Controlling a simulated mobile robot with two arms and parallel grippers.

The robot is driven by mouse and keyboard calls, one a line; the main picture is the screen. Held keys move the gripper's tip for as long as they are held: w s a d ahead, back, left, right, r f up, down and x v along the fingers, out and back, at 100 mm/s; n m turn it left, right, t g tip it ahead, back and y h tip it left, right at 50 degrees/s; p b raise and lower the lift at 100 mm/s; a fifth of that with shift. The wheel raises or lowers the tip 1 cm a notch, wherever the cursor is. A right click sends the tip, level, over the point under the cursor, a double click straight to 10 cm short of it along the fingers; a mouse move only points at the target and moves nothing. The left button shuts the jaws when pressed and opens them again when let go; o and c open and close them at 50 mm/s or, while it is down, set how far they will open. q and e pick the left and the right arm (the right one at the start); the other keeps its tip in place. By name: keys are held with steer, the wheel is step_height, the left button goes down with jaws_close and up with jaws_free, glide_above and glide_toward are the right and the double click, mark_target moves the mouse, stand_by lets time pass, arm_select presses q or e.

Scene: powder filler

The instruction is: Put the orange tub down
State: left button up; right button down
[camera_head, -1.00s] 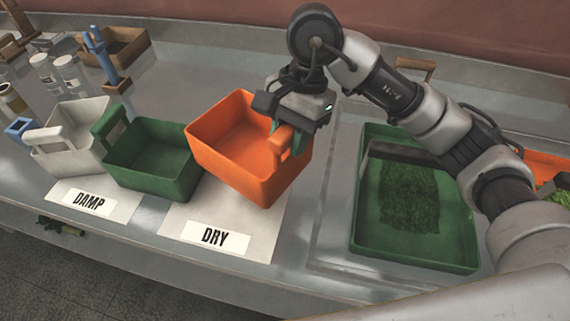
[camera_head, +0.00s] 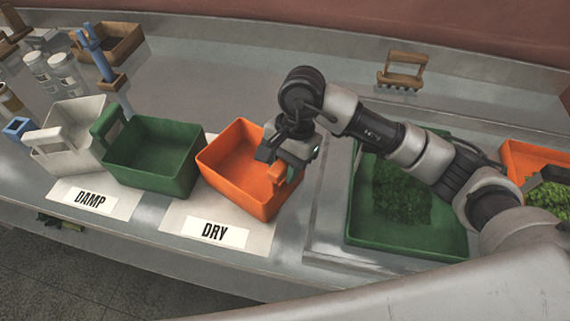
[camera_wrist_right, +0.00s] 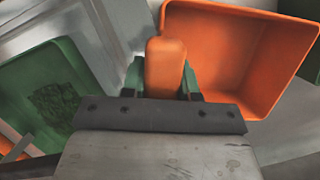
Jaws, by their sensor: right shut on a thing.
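The orange tub (camera_head: 232,172) is an empty open box at the DRY mat (camera_head: 262,238), right of a green tub. My right gripper (camera_head: 282,170) is shut on the tub's handle at its right side. In the right wrist view the orange handle sits between the green fingertips (camera_wrist_right: 163,76), and the tub (camera_wrist_right: 240,60) opens to the right, empty. The tub looks roughly level; I cannot tell for certain whether its base touches the mat. My left gripper is not in view.
The green tub (camera_head: 152,160) stands close on the left, with a pale grey tub (camera_head: 68,150) beyond it by the DAMP label (camera_head: 90,199). A green tray (camera_head: 405,238) of green matter lies right. An orange tray (camera_head: 530,155) is at the far right. The counter's front edge is near.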

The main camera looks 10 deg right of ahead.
steer(key=shift+f, duration=0.15)
steer(key=c, duration=0.8)
jaws_free()
steer(key=shift+c, duration=0.2)
steer(key=shift+r, duration=0.25)
steer(key=shift+w+r, duration=0.1)
steer(key=shift+r, duration=0.05)
steer(key=b+v, duration=0.3)
steer(key=v, duration=0.7)
steer(key=shift+d+r, duration=0.15)
steer(key=shift+r, duration=0.2)
steer(key=shift+w+d+r, duration=0.1)
steer(key=shift+r, duration=0.3)
